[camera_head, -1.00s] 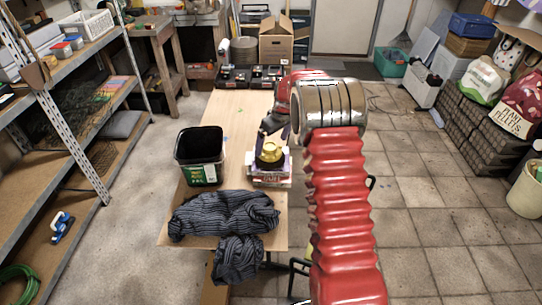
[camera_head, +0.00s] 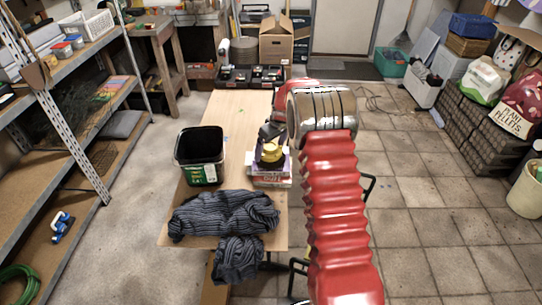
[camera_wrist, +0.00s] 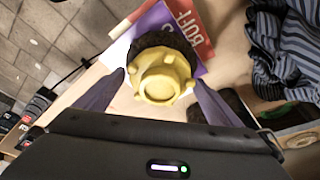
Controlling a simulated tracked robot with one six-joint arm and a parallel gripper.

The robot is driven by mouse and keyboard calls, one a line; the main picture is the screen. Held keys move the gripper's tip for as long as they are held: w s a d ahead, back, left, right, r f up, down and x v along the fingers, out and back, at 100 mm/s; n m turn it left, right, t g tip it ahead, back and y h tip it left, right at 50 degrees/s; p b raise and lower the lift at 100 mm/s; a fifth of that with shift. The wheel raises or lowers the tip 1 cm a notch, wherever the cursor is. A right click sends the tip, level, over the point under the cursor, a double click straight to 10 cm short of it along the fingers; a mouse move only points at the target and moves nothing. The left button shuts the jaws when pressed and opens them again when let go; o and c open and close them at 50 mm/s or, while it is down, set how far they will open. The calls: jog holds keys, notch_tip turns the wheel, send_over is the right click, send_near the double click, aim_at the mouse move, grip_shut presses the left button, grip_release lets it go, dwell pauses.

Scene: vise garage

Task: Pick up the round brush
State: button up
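The round brush (camera_head: 269,153) has a yellow body and dark bristles. It rests on a small stack of books (camera_head: 271,178) on the long wooden table. In the wrist view, the yellow knobbed body of the brush (camera_wrist: 163,76) faces me, with the dark bristles behind it on a purple and red book cover (camera_wrist: 193,24). My gripper (camera_wrist: 160,78) is open, with one purple-grey finger on each side of the brush. A gap seems to show beside each fingertip. In the head view my gripper (camera_head: 270,132) is just above and behind the brush, partly hidden by my arm.
A black bucket (camera_head: 200,177) stands left of the books. A striped cloth (camera_head: 222,213) lies crumpled at the table's near end. Black organiser boxes (camera_head: 251,78) sit at the far end. The table's right edge is close to the books; tiled floor lies beyond.

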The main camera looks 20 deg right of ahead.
jog(key=c, duration=1)
notch_tip(320, 180, up, 10)
jog(key=shift+r, duration=0.1)
dwell(0.6)
